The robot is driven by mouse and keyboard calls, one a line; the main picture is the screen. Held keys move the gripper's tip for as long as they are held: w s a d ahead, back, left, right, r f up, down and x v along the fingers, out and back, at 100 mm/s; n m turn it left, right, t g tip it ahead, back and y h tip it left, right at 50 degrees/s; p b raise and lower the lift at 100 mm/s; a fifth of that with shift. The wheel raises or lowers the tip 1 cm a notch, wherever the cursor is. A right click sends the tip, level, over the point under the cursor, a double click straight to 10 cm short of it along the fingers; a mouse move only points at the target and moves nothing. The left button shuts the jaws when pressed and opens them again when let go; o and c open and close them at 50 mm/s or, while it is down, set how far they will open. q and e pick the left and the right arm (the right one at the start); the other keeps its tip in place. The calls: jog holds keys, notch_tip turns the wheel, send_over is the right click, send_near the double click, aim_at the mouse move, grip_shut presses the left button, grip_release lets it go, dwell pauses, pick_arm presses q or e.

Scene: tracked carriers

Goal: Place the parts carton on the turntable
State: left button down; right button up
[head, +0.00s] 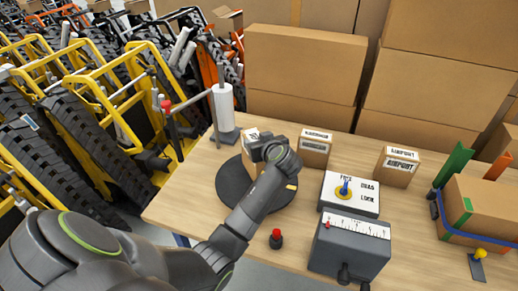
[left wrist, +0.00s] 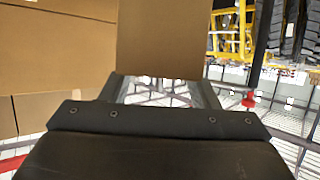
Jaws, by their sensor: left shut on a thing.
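My left gripper (head: 262,152) is shut on a small brown carton (head: 249,135) with a white label. My wrist and fingers hide much of the carton in the head view. In the left wrist view the carton (left wrist: 160,40) is a plain brown face between the two fingertips (left wrist: 162,90). The turntable (head: 275,197) is a dark round disc on the wooden table, partly covered by my forearm. The carton is over the disc; I cannot tell whether it touches it. My right gripper is not in view.
Two labelled cartons (head: 315,147) (head: 396,168) stand behind a FREE/DRAG/LOCK panel (head: 362,204). A grey gauge box (head: 350,250) and a red knob (head: 276,239) are near the front. A white roll (head: 223,108) stands behind left. A strapped carton (head: 485,212) is at right.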

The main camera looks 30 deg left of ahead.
pick_arm(q)
notch_tip(320, 180, down, 3)
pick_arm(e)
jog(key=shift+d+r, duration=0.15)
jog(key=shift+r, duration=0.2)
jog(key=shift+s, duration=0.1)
pick_arm(q)
jog(key=shift+c, duration=2.4)
grip_release()
jog(key=shift+f, duration=0.1)
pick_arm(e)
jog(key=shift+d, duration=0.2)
pick_arm(q)
jog(key=shift+p, duration=0.3)
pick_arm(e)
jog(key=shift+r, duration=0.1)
